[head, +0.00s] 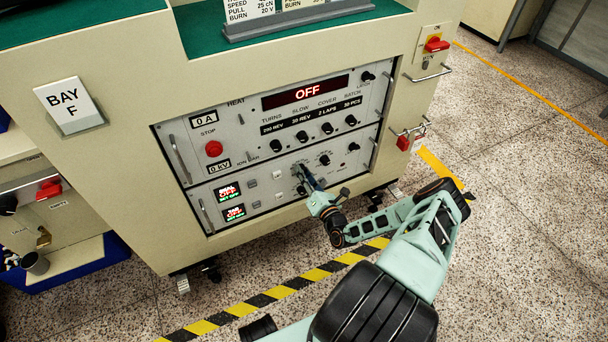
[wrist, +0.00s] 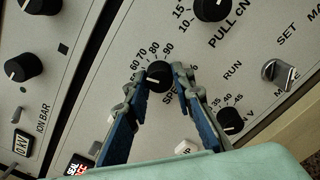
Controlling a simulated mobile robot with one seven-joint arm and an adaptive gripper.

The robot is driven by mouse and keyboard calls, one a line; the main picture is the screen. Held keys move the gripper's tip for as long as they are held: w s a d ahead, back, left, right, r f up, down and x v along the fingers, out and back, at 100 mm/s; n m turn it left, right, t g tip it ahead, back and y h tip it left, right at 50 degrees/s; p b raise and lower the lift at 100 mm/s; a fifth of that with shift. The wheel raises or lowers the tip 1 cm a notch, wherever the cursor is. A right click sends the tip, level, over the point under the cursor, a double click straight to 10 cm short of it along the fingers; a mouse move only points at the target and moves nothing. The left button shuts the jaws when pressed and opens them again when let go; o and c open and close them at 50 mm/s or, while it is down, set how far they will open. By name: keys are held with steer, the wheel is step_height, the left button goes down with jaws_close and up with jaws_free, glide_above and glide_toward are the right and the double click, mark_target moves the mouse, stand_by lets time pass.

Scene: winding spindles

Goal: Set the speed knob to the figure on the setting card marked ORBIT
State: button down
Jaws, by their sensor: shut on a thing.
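The speed knob (wrist: 158,75) is a small black dial on the machine's pale lower panel. Figures 60, 70, 80 and 90 show around its upper side, and its label is partly hidden by a finger. Its pale pointer line looks directed toward the left side; the exact figure is unclear. My gripper (wrist: 159,77) has its blue-grey fingers on both sides of this knob and is shut on it. In the head view my gripper (head: 301,172) reaches the lower panel and hides the knob. Setting cards (head: 248,9) stand on top of the machine, their headings cut off; ORBIT cannot be read.
The pull knob (wrist: 212,8) is above right of the speed knob, and another knob (wrist: 230,121) with 35, 40 and 45 is close to the right finger. A metal toggle (wrist: 281,72) lies farther right. The display (head: 306,92) reads OFF.

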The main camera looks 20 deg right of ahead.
mark_target(299, 147)
stand_by(0.3)
steer(key=c, duration=1.7)
jaws_free()
steer(key=shift+o, duration=0.2)
step_height(299, 147, up, 10)
